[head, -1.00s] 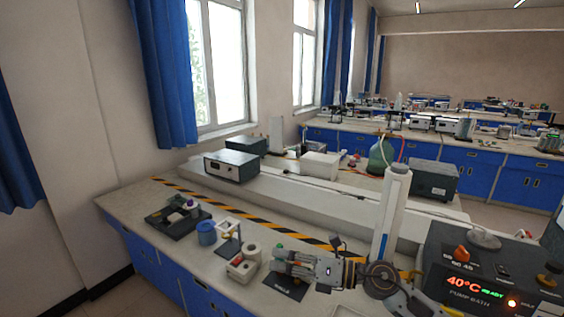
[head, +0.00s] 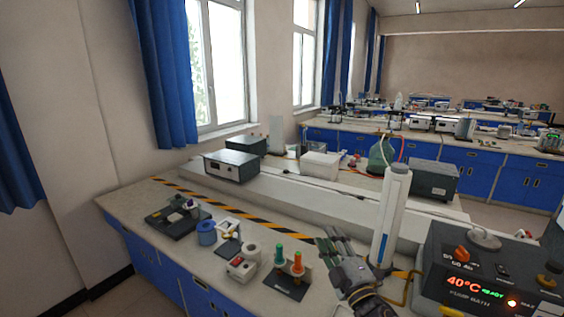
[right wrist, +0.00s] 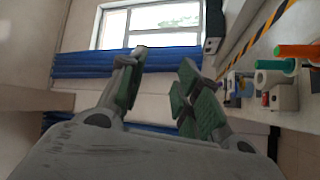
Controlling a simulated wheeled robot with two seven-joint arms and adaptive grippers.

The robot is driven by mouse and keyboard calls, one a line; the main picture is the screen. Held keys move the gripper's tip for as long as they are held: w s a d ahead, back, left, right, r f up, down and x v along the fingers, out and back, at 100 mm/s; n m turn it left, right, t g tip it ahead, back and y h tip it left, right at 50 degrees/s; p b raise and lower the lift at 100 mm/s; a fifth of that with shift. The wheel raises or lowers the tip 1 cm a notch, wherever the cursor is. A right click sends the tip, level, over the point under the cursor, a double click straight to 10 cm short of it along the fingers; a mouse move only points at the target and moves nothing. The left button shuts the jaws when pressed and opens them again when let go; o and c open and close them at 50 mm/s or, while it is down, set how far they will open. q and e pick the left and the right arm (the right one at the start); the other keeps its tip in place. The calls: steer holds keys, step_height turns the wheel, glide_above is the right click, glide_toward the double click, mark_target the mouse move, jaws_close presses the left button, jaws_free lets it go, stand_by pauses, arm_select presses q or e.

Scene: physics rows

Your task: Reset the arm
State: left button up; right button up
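My right gripper (head: 333,245) is raised over the bench, to the right of a small black stand (head: 286,284) that bears a green-topped piece (head: 279,254) and an orange-topped piece (head: 297,263). It is apart from them. In the right wrist view the fingers of the right gripper (right wrist: 160,90) are spread apart, with green pads and nothing between them. My left gripper is not in the head view.
A pump bath (head: 478,265) showing 40°C stands at the right, near my right arm. A white upright column (head: 392,215) rises behind the gripper. A red-and-white block (head: 241,267), a blue roll (head: 206,233) and a black device (head: 172,219) stand on the bench to the left.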

steer(key=s+d+f+m+g+h, duration=0.3)
steer(key=s+d+f+m+h, duration=0.15)
steer(key=f, duration=0.35)
steer(key=s+d+f+m+g+h, duration=0.35)
steer(key=d+f+m, duration=0.2)
steer(key=f, duration=0.25)
steer(key=s+f+m+g+y, duration=0.1)
steer(key=s+f+m+g, duration=0.2)
steer(key=s+f+g, duration=0.45)
steer(key=s+f+m+g+y, duration=0.15)
steer(key=s+f, duration=0.25)
steer(key=s, duration=0.6)
steer(key=s+f+g, duration=0.2)
steer(key=s+f, duration=0.1)
steer(key=f, duration=3)
steer(key=s+d+f, duration=0.2)
steer(key=s+f, duration=0.8)
steer(key=s, duration=0.1)
steer(key=s+d+f+g, duration=0.1)
steer(key=s+f, duration=0.9)
steer(key=s, duration=0.1)
steer(key=shift+d, duration=0.35)
